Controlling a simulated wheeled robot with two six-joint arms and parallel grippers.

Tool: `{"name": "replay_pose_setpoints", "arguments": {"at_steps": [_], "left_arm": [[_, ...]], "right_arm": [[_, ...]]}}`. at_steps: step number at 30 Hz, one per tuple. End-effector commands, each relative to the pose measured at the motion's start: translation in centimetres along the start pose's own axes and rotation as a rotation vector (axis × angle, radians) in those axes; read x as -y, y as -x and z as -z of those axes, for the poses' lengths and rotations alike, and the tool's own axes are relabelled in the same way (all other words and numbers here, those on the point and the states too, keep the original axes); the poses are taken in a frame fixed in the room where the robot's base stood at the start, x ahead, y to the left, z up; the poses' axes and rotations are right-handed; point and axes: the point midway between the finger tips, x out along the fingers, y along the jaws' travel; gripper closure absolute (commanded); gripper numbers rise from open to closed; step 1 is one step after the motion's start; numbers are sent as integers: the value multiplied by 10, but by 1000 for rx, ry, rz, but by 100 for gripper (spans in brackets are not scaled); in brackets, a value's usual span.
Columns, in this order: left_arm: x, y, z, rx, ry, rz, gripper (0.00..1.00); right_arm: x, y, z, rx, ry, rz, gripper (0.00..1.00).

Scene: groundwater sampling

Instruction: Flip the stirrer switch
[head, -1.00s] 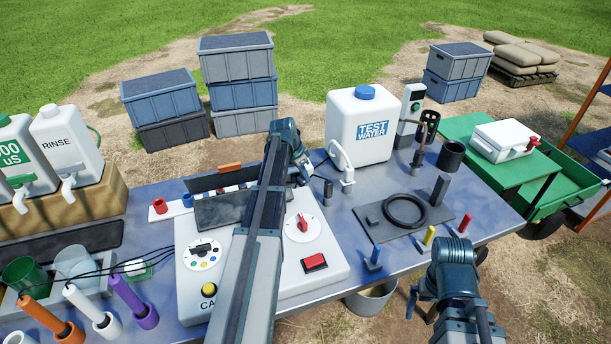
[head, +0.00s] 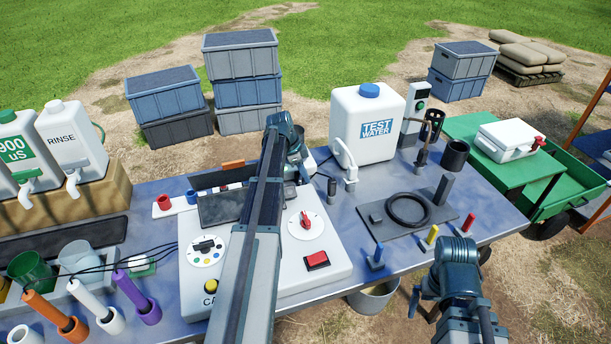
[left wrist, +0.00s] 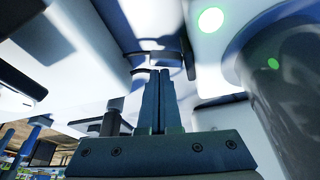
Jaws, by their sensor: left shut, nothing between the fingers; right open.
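I cannot pick out the stirrer switch with certainty. A white device (head: 322,156), mostly hidden behind my left gripper, stands at the back of the bench beside the test water tank (head: 367,125). My left gripper (left wrist: 160,74) is shut and empty, its dark fingers pressed together among white housings in the left wrist view. A lit green spot (left wrist: 210,19) shows on the white surface beside a grey round vessel (left wrist: 285,95). In the head view my left arm hides the fingertips. My right gripper (head: 422,300) is open, low at the bench's front edge.
A white control panel (head: 335,275) with a red rocker switch (head: 317,260) and red dial (head: 306,222) lies under my left arm. A black ring (head: 408,209) lies on a grey mat right of it. Coloured probes stand at the front left.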

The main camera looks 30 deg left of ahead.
Motion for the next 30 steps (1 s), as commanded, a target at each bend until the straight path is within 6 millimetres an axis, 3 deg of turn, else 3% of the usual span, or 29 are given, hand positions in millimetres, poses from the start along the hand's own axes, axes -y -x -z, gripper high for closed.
{"name": "replay_pose_setpoints", "arguments": {"at_steps": [11, 22, 30], "left_arm": [[-13, 2, -7, 0, 1, 0, 100], [-14, 3, -7, 0, 1, 0, 100], [-14, 14, 2, 0, 1, 0, 100]], "right_arm": [[0, 0, 0, 0, 0, 0, 0], [0, 0, 0, 0, 0, 0, 0], [-1, 14, -1, 0, 0, 0, 0]]}}
